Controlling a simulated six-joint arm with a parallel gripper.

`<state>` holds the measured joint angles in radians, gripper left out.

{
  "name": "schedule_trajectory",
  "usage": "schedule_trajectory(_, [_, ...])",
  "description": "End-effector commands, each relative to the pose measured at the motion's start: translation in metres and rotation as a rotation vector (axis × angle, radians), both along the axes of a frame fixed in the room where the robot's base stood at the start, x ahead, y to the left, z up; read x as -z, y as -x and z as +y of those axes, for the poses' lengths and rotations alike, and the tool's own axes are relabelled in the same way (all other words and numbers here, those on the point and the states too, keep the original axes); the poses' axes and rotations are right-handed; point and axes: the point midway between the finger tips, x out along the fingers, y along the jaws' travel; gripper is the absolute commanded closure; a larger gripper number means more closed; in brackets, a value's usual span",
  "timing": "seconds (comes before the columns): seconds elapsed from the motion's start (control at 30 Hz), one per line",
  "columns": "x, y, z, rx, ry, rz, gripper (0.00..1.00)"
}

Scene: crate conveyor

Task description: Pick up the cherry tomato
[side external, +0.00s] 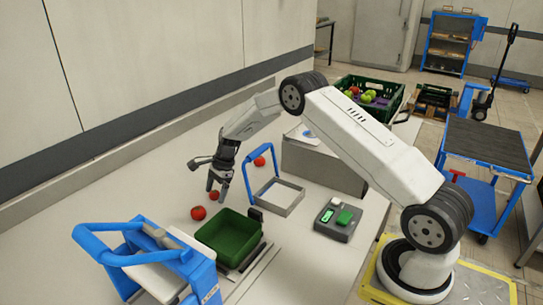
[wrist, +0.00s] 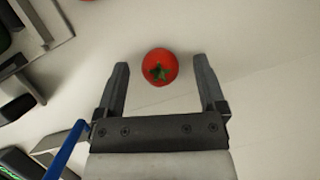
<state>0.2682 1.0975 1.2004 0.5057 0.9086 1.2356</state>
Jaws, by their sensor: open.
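The cherry tomato (side external: 214,195) is small, round and red and sits on the pale tabletop under my gripper (side external: 217,184). In the wrist view the tomato (wrist: 160,67) shows its green leafy top and lies between the two fingertips of my gripper (wrist: 161,64). There is a gap on each side, and neither finger appears to touch it. My gripper is open and points down. How high the fingertips are above the table is hard to tell.
A larger red round item (side external: 198,213) lies nearby, and another (side external: 260,161) lies farther back. A green bin (side external: 228,236), a grey frame with a blue handle (side external: 283,199) and a grey button box (side external: 338,219) stand close by. The wall runs along the left.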

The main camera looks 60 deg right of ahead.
Motion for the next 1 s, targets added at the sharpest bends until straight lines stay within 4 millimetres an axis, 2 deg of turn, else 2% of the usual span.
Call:
schedule_trajectory(0.23, [-0.0004, 0.0001, -0.0001, 0.000, 0.000, 0.000, 0.10])
schedule_trajectory(0.27, [-0.0004, 0.0001, -0.0001, 0.000, 0.000, 0.000, 0.14])
schedule_trajectory(0.53, [-0.0005, 0.0001, -0.0002, 0.000, 0.000, 0.000, 0.99])
schedule_trajectory(0.83, [-0.0015, 0.0001, -0.0003, 0.000, 0.000, 0.000, 1.00])
schedule_trajectory(1.0, [-0.0100, -0.0002, -0.0003, -0.001, 0.000, 0.000, 1.00])
